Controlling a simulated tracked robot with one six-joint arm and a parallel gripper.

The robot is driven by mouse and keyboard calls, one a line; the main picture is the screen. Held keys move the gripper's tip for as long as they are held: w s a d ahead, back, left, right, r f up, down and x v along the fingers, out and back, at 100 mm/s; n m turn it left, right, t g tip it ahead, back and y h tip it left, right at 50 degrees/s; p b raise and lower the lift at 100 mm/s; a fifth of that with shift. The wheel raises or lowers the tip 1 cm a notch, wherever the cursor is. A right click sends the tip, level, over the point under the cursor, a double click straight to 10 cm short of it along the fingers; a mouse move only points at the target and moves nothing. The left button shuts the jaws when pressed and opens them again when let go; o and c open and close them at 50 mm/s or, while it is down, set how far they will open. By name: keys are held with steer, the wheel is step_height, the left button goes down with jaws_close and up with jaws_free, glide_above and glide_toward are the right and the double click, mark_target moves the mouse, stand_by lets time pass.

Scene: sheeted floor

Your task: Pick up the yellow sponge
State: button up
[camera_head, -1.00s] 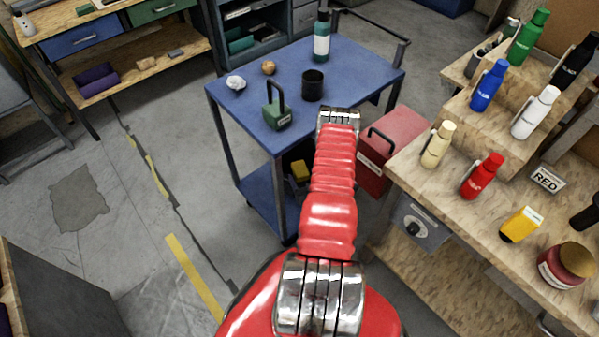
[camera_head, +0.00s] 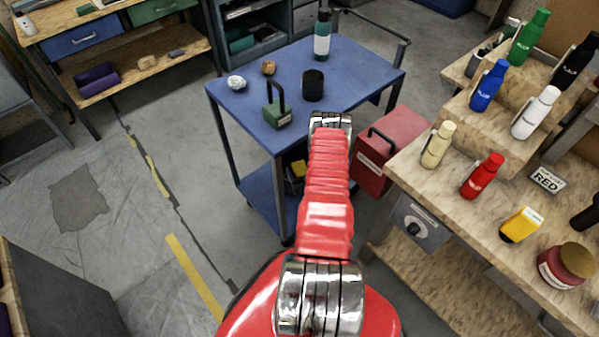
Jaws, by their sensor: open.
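A small yellow block (camera_head: 299,169) shows on the lower shelf of the blue cart, beside my arm. It is partly hidden by the cart and shadow, and I cannot tell for sure that it is the sponge. A second yellow block (camera_head: 521,224) with a dark lower side lies on the wooden bench at the right. My red arm reaches forward from the bottom middle and ends in view at a silver joint in front of the cart. My gripper's fingers do not show beyond that joint.
The blue cart (camera_head: 240,103) carries a green padlock-like weight (camera_head: 277,117), a black cup (camera_head: 313,85) and a teal bottle (camera_head: 322,38). A red toolbox (camera_head: 372,175) stands between cart and bench (camera_head: 440,190). Several bottles stand on the bench.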

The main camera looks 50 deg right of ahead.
steer(key=shift+c, duration=0.2)
steer(key=c, duration=1.2)
steer(key=shift+r, duration=0.1)
